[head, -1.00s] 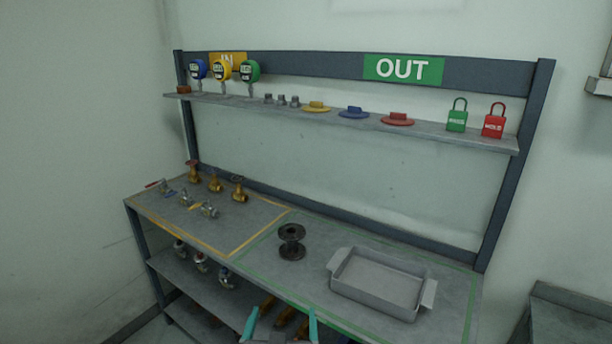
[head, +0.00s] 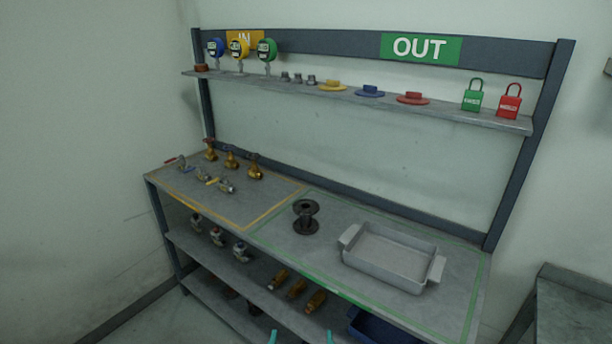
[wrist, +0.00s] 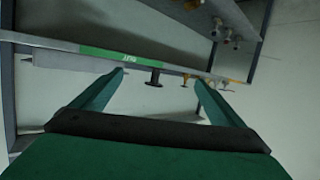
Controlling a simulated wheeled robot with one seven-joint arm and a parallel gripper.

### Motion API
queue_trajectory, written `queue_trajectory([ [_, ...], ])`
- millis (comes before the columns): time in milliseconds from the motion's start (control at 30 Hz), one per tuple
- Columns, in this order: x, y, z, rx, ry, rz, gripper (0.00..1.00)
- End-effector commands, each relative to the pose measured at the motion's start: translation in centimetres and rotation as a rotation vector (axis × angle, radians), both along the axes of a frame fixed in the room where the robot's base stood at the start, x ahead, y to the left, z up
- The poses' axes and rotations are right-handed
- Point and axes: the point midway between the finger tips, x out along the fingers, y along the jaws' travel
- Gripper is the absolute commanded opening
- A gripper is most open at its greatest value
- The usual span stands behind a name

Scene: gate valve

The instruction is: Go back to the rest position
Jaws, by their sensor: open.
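My gripper (head: 301,338) shows only as two teal fingertips at the bottom edge of the head view, in front of the workbench. In the wrist view my gripper (wrist: 160,82) is open, its two teal fingers spread wide with nothing between them. The bench edge with its green label (wrist: 112,55) lies beyond the fingers in that view. On the bench top, the black flanged spool (head: 306,216) stands upright in the green-outlined area, left of the grey tray (head: 390,257), which looks empty.
Brass valves (head: 231,160) and smaller valves stand in the yellow-outlined area. The upper shelf (head: 440,109) holds gauges, coloured caps and two padlocks. Lower shelves hold more fittings and a blue bin (head: 380,328). A grey table (head: 575,310) stands at the right. Bare floor shows at lower left.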

Motion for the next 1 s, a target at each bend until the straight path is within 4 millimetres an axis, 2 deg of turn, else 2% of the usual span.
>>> queue_trajectory([
  [33, -1.4, -0.2, -1.5, -0.006, 0.009, 0.004, 0.93],
  [200, -5.6, -0.3, -4.6, -0.013, 0.003, 0.024, 0.93],
  [500, -14.0, -0.4, -8.3, -0.006, -0.009, 0.045, 0.93],
  [733, -20.8, -0.4, -9.3, 0.010, -0.018, 0.047, 0.93],
  [1000, -28.5, -0.2, -8.7, 0.036, -0.031, 0.033, 0.93],
])
